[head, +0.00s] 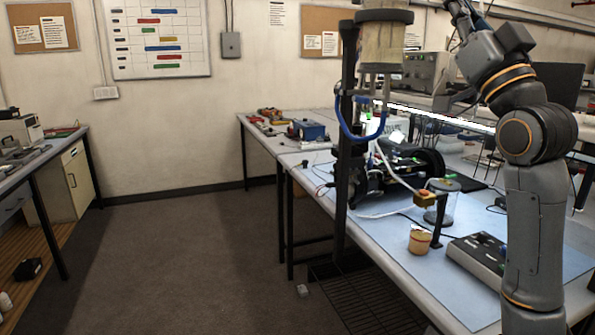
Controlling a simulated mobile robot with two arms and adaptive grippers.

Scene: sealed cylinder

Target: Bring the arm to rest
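My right arm (535,200) rises at the right side of the head view and bends at the elbow. Its upper part leans up and left to the top edge, where the picture cuts it off. The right gripper's fingertips do not show. My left arm and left gripper are not in view.
A dark keypad box (478,255) lies on the bench close to my arm in the picture. A black post (346,150) and a large hanging cylinder (383,42) stand at the bench's left edge. A blue box (308,130) sits farther back. The floor (200,250) at left is mostly clear.

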